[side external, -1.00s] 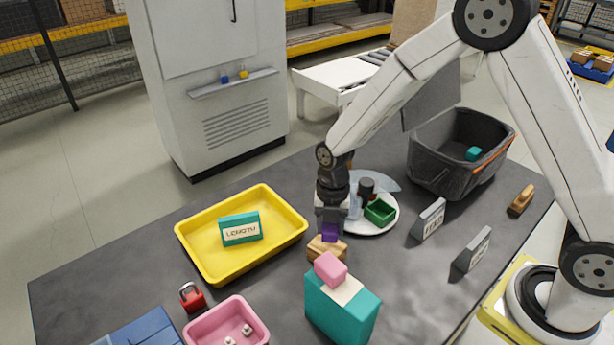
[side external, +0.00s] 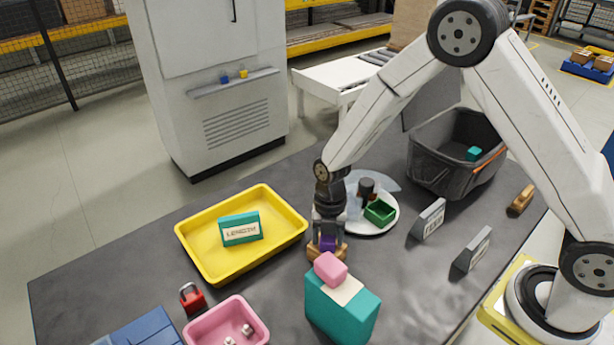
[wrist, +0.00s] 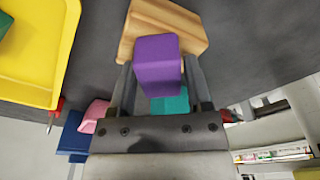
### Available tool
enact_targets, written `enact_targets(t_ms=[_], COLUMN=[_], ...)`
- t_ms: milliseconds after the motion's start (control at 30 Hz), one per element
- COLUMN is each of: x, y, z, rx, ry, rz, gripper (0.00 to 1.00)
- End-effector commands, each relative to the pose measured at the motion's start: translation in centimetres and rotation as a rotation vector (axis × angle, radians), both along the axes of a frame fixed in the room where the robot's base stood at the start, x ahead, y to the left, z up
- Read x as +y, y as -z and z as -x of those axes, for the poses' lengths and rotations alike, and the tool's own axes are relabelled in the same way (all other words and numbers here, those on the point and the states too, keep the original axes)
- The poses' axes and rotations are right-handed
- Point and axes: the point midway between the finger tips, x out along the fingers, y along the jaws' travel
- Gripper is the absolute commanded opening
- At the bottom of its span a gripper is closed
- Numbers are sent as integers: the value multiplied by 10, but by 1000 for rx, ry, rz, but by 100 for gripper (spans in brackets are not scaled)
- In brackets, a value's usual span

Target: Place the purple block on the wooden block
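The purple block (wrist: 157,62) is between the two fingers of my gripper (wrist: 158,75) in the wrist view, with a finger against each side. In the side view the purple block (side external: 328,243) is directly over the wooden block (side external: 326,256), low and seemingly touching its top. My gripper (side external: 328,238) points straight down there. The wooden block (wrist: 190,30) shows behind the purple block in the wrist view, reaching out past it on both sides. The exact contact between the two blocks is hidden.
A teal box (side external: 342,312) with a pink block (side external: 331,268) on it stands close in front. A yellow tray (side external: 205,265) lies left, a white plate (side external: 385,226) with a green box behind right.

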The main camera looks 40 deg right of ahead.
Motion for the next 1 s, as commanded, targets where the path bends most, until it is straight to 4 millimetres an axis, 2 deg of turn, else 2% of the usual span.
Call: enact_targets(t_ms=[67, 567, 767, 1000], x=[0, 0, -2, -5], y=[0, -6, -22, -55], z=[0, 0, -2, -5], rx=[0, -1, -3, -5], ry=[0, 0, 1, 0], rz=[0, 0, -1, -1], gripper=[86, 86, 86, 86])
